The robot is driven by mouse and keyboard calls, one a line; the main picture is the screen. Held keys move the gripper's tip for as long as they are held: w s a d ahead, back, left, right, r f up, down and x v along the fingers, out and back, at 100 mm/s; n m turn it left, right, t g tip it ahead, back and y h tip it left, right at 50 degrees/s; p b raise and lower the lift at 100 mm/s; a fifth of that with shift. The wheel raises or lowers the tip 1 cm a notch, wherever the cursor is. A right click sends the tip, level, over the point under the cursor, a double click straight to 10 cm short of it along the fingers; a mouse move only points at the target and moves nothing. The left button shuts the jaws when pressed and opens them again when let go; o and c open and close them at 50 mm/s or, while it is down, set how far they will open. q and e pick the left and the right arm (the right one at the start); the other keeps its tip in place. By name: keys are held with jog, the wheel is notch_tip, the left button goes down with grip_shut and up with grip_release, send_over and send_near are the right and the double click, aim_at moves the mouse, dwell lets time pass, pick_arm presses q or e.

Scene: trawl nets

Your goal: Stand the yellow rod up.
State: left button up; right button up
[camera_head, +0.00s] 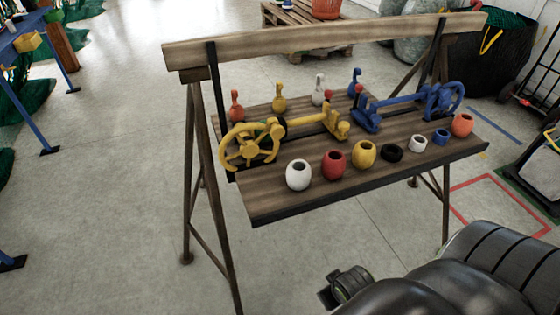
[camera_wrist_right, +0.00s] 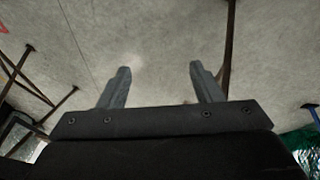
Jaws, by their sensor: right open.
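A long yellow piece, which looks like the yellow rod (camera_head: 306,120), lies roughly level across the wooden bench (camera_head: 262,206). Its left end meets a yellow handwheel (camera_head: 250,147), and its right end has a yellow fitting (camera_head: 341,130). I cannot tell whether these parts are joined. My right gripper (camera_wrist_right: 160,68) is open and empty in the right wrist view, with bare floor behind its fingers. It is away from the rod. My left gripper is not in view.
A blue handwheel with a rod (camera_head: 405,99) lies at the right. Several coloured cups, including a white one (camera_head: 299,175), line the front edge. Small upright pieces, including a red one (camera_head: 236,106), stand behind. A wooden beam (camera_head: 320,38) spans above the back.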

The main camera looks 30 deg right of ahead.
aim_at(279, 134)
jog(key=w+d+r+m+t+h, duration=0.1)
jog(key=w+r+t, duration=0.7)
jog(key=r, duration=0.5)
jog(key=w+d+r+m+t+h, duration=0.1)
jog(key=w+r+t, duration=0.5)
jog(key=w+r, duration=0.55)
jog(key=shift+h, duration=0.3)
jog(key=x, duration=0.5)
jog(key=p+x, duration=0.1)
jog(key=x, duration=0.4)
jog(key=p+x, duration=0.1)
jog(key=x, duration=0.5)
jog(key=shift+d+r, duration=0.2)
jog(key=shift+r, duration=0.15)
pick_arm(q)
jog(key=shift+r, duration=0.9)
pick_arm(e)
grip_shut()
